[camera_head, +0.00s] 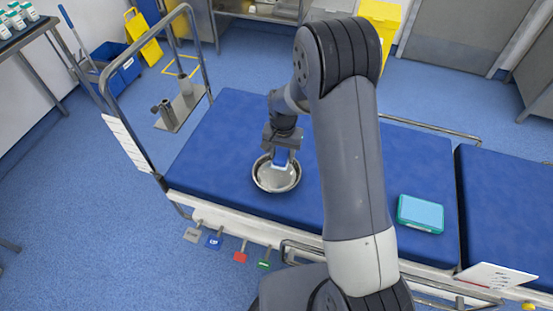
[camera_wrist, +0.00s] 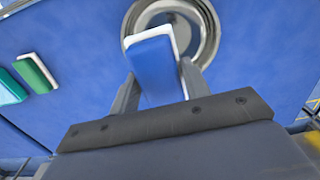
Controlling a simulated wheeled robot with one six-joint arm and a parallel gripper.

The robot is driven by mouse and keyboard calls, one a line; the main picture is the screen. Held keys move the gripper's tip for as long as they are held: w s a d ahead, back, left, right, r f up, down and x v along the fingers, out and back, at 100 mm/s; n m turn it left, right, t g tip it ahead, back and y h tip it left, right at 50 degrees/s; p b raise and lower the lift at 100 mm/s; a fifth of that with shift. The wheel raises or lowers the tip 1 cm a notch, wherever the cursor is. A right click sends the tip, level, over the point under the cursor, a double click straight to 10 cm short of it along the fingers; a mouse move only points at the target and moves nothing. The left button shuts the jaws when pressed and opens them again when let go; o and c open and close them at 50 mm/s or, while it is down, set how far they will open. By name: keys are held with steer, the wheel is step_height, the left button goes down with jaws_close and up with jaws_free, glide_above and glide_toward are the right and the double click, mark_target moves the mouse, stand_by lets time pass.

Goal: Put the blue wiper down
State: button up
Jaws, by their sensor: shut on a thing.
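The blue wiper (camera_wrist: 158,66), a blue block with a white edge, is held between the two fingers of my gripper (camera_wrist: 160,76) in the wrist view. In the head view my gripper (camera_head: 282,142) points down over the bed, with the blue wiper (camera_head: 280,158) below it. A round metal bowl (camera_head: 263,184) sits on the blue mattress under the wiper. It also shows behind the wiper in the wrist view (camera_wrist: 209,25). The wiper overlaps the bowl in both views; I cannot tell whether they touch.
A green and white block (camera_wrist: 37,72) lies on the mattress beside a teal box (camera_wrist: 9,88). The teal box, with a light-blue top, also shows in the head view (camera_head: 420,214). The mattress (camera_head: 225,125) is clear around the bowl. A metal rail (camera_head: 137,95) stands at the bed's left end.

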mark_target(277, 157)
steer(key=shift+w+a+r+m+b, duration=0.2)
steer(key=shift+a+b, duration=0.1)
steer(key=shift+a, duration=0.15)
steer(key=shift+w+a+r+m+b, duration=0.15)
steer(key=shift+a+b, duration=0.1)
steer(key=shift+a, duration=0.2)
steer(key=shift+f+b, duration=3.4)
steer(key=shift+f, duration=2.1)
steer(key=o, duration=1.1)
step_height(277, 157, up, 7)
steer(key=p, duration=0.4)
steer(key=shift+r+p, duration=0.1)
steer(key=shift+p, duration=0.2)
